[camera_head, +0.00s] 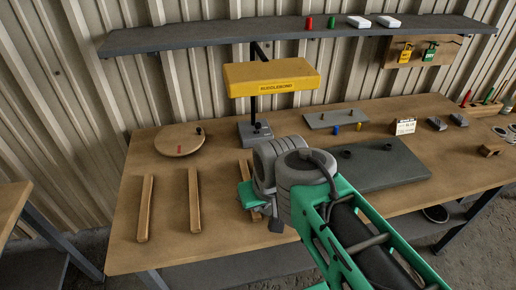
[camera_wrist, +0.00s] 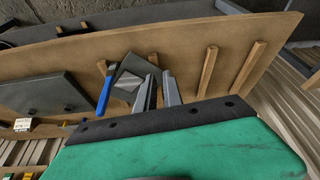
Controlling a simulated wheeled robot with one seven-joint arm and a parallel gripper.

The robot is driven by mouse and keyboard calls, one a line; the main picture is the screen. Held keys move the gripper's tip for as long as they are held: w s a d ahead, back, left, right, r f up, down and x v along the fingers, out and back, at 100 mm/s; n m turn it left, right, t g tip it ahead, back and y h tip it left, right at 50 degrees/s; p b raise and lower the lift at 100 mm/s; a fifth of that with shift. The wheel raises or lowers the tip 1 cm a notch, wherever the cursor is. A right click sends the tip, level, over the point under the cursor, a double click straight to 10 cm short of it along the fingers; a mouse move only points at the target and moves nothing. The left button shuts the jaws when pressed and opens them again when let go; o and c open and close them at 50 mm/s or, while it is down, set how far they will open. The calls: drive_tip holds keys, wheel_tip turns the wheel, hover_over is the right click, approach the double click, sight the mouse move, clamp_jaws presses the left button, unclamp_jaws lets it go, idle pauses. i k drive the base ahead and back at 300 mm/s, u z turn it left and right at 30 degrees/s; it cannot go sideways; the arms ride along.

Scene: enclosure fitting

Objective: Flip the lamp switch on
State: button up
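The lamp has a yellow head (camera_head: 272,76) on a dark post. Its grey base (camera_head: 255,132) stands at the back of the bench, with a small dark part on top that looks like the switch; its position is too small to read. My gripper (camera_head: 277,224) points down in front of the lamp, nearer the bench's front edge and apart from the base. In the wrist view its two grey fingers (camera_wrist: 159,88) stand a little apart with nothing seen between them. The lamp is not clearly visible there.
A dark plate (camera_head: 380,165) lies right of my arm. Wooden bars (camera_head: 194,200) and a round wooden disc (camera_head: 180,139) lie left. A grey square piece (camera_wrist: 128,82) and a blue bar (camera_wrist: 105,92) lie near the fingers. A shelf (camera_head: 220,36) runs above the lamp.

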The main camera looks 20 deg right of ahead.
sight(258, 125)
drive_tip(key=u, duration=3.25)
drive_tip(key=k, duration=1)
drive_tip(key=z, duration=1.25)
